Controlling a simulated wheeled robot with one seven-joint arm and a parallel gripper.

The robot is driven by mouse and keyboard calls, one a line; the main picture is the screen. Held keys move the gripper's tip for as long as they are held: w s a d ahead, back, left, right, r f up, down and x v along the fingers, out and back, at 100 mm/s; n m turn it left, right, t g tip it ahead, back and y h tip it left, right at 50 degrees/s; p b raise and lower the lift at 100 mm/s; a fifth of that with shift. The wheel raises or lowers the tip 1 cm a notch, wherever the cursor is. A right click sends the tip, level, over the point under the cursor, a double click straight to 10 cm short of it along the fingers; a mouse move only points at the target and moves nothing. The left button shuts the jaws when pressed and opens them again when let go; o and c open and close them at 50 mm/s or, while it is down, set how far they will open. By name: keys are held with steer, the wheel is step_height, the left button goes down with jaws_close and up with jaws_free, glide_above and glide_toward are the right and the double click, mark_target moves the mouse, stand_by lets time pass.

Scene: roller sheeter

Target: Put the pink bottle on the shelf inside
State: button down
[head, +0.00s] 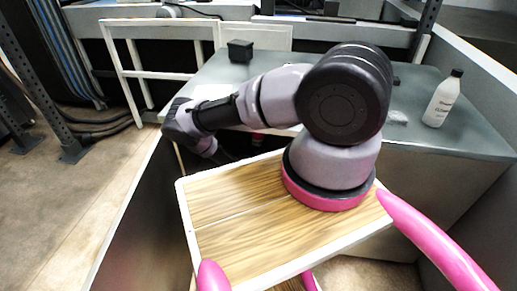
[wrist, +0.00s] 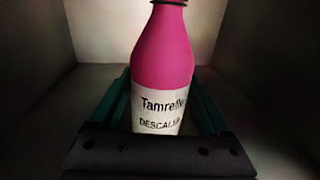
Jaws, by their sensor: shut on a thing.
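The pink bottle (wrist: 165,50) stands upright in the wrist view, with a white label reading "DESCALER" and a dark cap cut off by the top edge. My gripper (wrist: 160,80) is shut on it, one teal finger on each side. Dim grey walls and a floor surround the bottle, like the inside of a compartment. Whether the bottle's base touches the floor is hidden behind the gripper body. In the head view my arm reaches left and down at the front edge of the grey worktop (head: 215,75); the gripper is hidden there.
On the worktop are a white bottle (head: 443,98) at the right and a small black box (head: 240,50) at the back. A white frame (head: 135,73) stands at the left. A dark upright post (head: 50,115) is farther left, with open floor (head: 95,185) beside it.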

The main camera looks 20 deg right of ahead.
steer(key=shift+f, duration=2.45)
jaws_free()
steer(key=shift+f, duration=0.15)
steer(key=v, duration=1.2)
steer(key=shift+s, duration=0.1)
